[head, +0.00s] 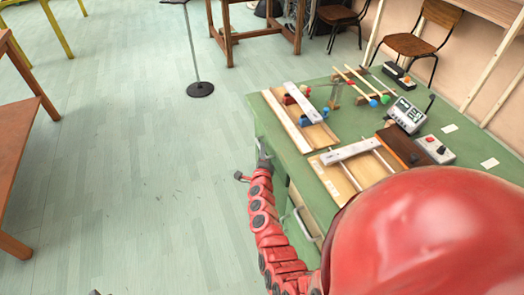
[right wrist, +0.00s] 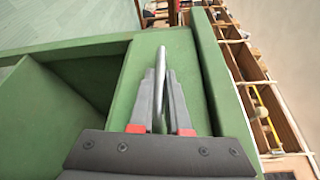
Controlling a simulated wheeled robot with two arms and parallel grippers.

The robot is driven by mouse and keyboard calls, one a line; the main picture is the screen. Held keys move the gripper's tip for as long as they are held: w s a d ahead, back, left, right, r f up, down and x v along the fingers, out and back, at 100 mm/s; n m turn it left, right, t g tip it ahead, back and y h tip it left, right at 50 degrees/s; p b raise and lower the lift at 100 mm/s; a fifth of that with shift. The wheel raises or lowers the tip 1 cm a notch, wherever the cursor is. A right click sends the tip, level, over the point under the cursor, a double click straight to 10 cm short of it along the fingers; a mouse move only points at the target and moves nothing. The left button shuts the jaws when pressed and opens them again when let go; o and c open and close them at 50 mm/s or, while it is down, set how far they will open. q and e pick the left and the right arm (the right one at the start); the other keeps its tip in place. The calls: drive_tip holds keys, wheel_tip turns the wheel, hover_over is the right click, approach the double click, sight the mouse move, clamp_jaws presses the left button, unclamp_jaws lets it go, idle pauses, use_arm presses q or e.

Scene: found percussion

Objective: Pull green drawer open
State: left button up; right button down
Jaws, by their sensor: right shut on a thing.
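The green drawer front (right wrist: 174,50) fills the middle of the right wrist view, below the green tabletop edge. Its metal handle (right wrist: 160,80) stands out from it, seen nearly edge-on. My right gripper (right wrist: 161,85) is shut on this handle, one finger on each side. In the head view my right gripper (head: 264,163) is at the left side of the green table (head: 249,104), where the arm hides most of the drawer. I cannot tell whether the drawer is slightly open.
A wooden tray (head: 289,121) with colored pieces, mallets (head: 354,84) and a grey device (head: 406,115) lie on the table. Another metal handle (head: 304,224) shows nearer on its side. A dark stand base (head: 200,89) is on the floor.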

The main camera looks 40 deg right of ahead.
drive_tip(key=shift+a, duration=0.1)
idle(0.8)
drive_tip(key=w+a+b, duration=0.3)
drive_tip(key=a, duration=1)
drive_tip(key=w+a+b, duration=0.3)
drive_tip(key=a, duration=0.9)
drive_tip(key=shift+a, duration=0.4)
drive_tip(key=shift+w, duration=0.1)
drive_tip(key=c, duration=0.9)
unclamp_jaws()
drive_tip(key=v, duration=1.7)
